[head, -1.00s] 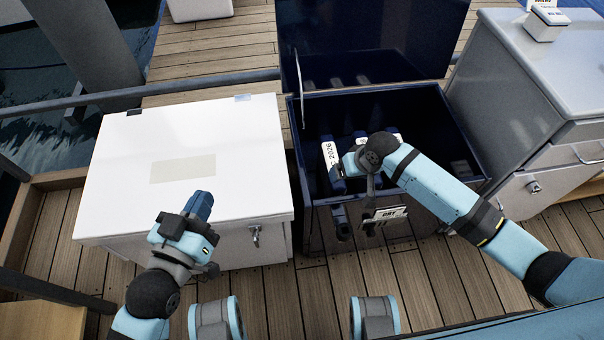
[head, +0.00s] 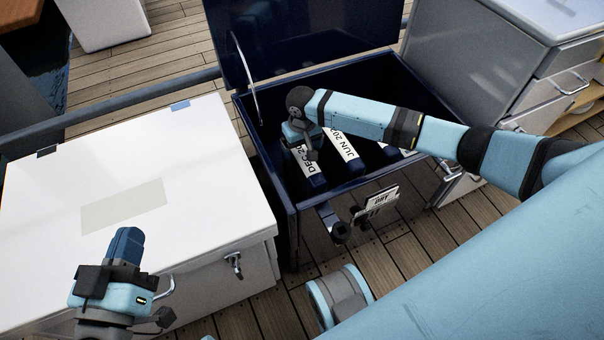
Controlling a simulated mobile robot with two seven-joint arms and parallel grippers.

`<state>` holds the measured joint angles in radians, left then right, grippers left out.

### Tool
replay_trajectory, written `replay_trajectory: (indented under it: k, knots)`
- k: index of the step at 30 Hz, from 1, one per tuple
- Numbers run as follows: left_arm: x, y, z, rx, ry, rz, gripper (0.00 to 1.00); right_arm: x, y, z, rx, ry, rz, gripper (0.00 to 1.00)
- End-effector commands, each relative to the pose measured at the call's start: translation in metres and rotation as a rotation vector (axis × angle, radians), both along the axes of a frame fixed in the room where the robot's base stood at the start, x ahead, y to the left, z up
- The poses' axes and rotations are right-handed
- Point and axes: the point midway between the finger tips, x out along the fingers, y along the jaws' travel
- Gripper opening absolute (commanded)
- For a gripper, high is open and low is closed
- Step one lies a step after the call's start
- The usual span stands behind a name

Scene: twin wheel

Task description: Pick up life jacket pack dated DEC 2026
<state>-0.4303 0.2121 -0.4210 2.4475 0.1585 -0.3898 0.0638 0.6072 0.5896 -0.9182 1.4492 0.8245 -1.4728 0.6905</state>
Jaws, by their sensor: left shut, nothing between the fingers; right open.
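The pack labelled "DEC 20…" (head: 311,180) lies in the open dark blue locker, leftmost of the packs in view. The end of its date is hidden behind my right gripper. My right gripper (head: 303,146) is open, pointing down over the far part of this pack; I cannot tell whether its fingers touch it. A pack labelled "JUN 202…" (head: 346,152) lies just to the right, partly covered by my arm. My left gripper (head: 128,243) is shut and empty, by the front of the white box.
The blue locker (head: 290,199) has its lid (head: 310,35) raised behind the packs. Another pack (head: 394,151) is partly behind my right arm. A sign reading "DRY" (head: 380,199) is at the locker's front. A closed white box (head: 200,215) stands left, a grey cabinet (head: 475,55) right.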

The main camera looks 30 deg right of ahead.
Motion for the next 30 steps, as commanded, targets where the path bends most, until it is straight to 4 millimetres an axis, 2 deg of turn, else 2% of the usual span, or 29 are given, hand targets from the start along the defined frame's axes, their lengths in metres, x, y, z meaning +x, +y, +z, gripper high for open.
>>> replay_trajectory:
  k: [5, 12, 16, 24, 26, 30]
  knots:
    - [0.000, -0.001, -0.010, 0.012, 0.023, -0.008, 0.00, 0.000, 0.000, -0.013, 0.000, -0.001, 0.001, 0.88]
    - [0.000, -0.002, -0.046, 0.070, 0.105, -0.043, 0.00, 0.000, -0.005, -0.048, -0.001, -0.001, 0.001, 0.88]
    - [0.005, 0.000, -0.043, 0.098, 0.056, -0.039, 0.00, 0.001, -0.005, -0.059, 0.000, -0.001, 0.001, 0.88]
    - [0.006, 0.001, -0.039, 0.106, 0.044, -0.037, 0.00, 0.000, -0.004, -0.059, 0.000, -0.002, 0.001, 0.88]
    - [0.006, 0.001, -0.039, 0.106, 0.044, -0.037, 0.00, 0.000, -0.004, -0.059, 0.000, -0.002, 0.001, 0.77]
    - [0.006, 0.001, -0.039, 0.106, 0.044, -0.037, 0.00, 0.000, -0.004, -0.059, 0.000, -0.002, 0.001, 0.45]
